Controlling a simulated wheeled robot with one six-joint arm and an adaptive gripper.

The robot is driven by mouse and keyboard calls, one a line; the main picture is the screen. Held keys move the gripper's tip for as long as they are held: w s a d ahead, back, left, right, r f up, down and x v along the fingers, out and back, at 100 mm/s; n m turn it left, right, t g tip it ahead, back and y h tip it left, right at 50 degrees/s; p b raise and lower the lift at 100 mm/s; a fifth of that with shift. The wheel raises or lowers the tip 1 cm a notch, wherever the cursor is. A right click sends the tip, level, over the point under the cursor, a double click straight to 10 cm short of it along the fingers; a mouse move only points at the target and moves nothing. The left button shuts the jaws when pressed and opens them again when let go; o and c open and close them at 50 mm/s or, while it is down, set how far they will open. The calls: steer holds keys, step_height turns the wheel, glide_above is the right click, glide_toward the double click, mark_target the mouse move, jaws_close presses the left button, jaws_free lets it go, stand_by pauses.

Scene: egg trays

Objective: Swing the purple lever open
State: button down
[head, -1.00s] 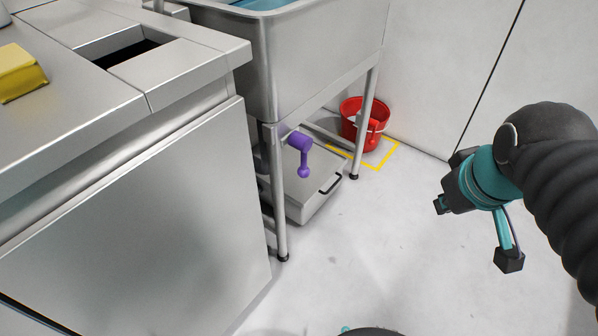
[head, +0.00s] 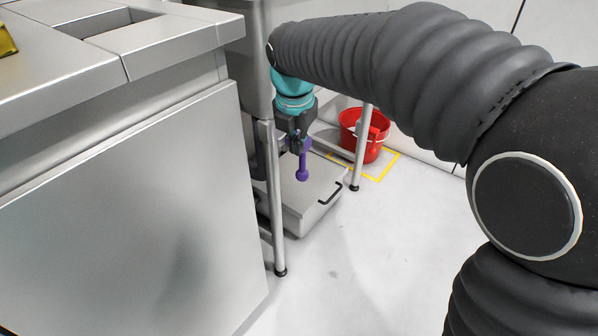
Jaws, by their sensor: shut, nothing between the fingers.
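The purple lever (head: 302,169) shows in the head view under the metal sink, near the sink's front leg. Its arm hangs downward and ends in a round knob. My gripper (head: 297,146) is at the lever's upper part, over its pivot end, and hides most of that end. The fingers look closed together with nothing between them. I cannot tell whether they touch the lever.
A grey metal box (head: 318,194) with a black handle sits on the floor below the lever. A red bucket (head: 374,150) stands on yellow floor marking behind the sink legs. A steel counter (head: 130,215) fills the left. The floor at front centre is clear.

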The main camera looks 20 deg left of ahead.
mark_target(298, 171)
stand_by(0.3)
steer(key=b+x, duration=0.2)
steer(key=x, duration=0.8)
steer(key=shift+f, duration=0.1)
steer(key=shift+a, duration=0.1)
